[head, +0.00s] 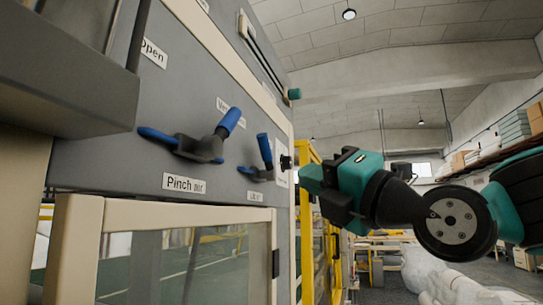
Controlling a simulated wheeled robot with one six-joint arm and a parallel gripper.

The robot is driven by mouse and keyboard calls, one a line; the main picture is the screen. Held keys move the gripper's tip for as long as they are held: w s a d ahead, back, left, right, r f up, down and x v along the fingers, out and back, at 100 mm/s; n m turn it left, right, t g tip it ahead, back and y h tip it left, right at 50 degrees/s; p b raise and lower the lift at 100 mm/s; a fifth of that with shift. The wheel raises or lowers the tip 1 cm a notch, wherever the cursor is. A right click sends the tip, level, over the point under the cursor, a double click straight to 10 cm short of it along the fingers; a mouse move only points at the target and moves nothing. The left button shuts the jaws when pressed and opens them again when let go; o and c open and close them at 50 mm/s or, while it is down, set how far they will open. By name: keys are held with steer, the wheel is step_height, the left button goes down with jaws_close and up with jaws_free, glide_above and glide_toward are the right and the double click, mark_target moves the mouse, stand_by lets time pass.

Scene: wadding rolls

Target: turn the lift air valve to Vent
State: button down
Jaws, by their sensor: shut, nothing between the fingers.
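On the grey machine panel (90,165) sit two valves with blue handles. The nearer valve (200,148) has the label "Pinch air" (185,184) below it; one blue end points left and the other up to the right. The farther, smaller valve (264,152), near the panel's right edge, has its blue grip pointing up, leaning slightly left. Its label (255,196) is too small to read surely; it may be the lift air valve. My gripper (306,178), teal and black, is shut and empty, right of that valve and apart from it, pointing left.
A black knob (286,162) stands out at the panel's right edge, close to my gripper. A cream-framed window (180,214) lies below the valves. A yellow frame (304,240) stands behind. Wrapped white rolls (455,288) lie at lower right.

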mark_target(269, 151)
steer(key=p+x, duration=0.2)
steer(key=x, duration=0.2)
steer(key=d+p+x, duration=0.1)
steer(key=p+x, duration=0.2)
steer(key=x, duration=0.1)
steer(key=r+p+x, duration=0.1)
steer(key=p+x, duration=0.2)
steer(key=shift+w+a+r, duration=0.1)
steer(key=shift+w+r, duration=0.1)
steer(key=shift+w, duration=0.4)
steer(key=shift+w+r+p, duration=0.35)
steer(key=shift+w+p, duration=0.2)
steer(key=shift+w, duration=0.1)
steer(key=shift+r, duration=0.15)
